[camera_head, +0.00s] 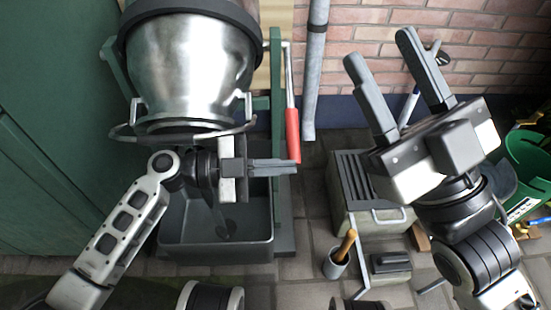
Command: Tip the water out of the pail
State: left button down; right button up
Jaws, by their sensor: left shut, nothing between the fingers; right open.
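A shiny steel pail (190,65) with a dark band hangs in a green frame (277,75) at the upper left. It narrows toward its lower end, which has a wire handle (246,108) around it. Its inside and any water are hidden from this view. A dark grey trough (215,255) stands below it. A lever with a red grip (292,135) is on the frame's right side. My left gripper (293,167) is shut and empty, pointing right, with its tips close to the red grip's lower end; contact is unclear. My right gripper (379,50) is open and empty, raised at the right.
A grey downpipe (315,70) runs down the brick wall (360,30). A grey box (368,217) with a slatted top stands right of the trough. A cup (335,264) with a wooden-handled tool is in front. A green bin (528,160) stands at far right. Bare paving shows between.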

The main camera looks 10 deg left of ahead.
pick_arm(q)
jog(key=shift+f, duration=0.25)
jog(key=shift+a, duration=0.1)
dwell(0.4)
jog(key=s+a+p, duration=0.1)
jog(key=s+a, duration=0.2)
jog(key=a, duration=1.2)
jog(key=shift+a+r+p, duration=0.25)
jog(key=shift+r+p, duration=0.15)
pick_arm(e)
jog(key=f+m+h, duration=0.1)
jog(key=w+f+m+h, duration=0.1)
jog(key=m, duration=0.1)
jog(key=f+m+h, duration=0.1)
jog(key=h, duration=0.1)
jog(key=shift+w+d+m, duration=0.2)
jog(key=shift+w+m, duration=0.05)
jog(key=shift+m, duration=0.05)
jog(key=shift+r, duration=0.1)
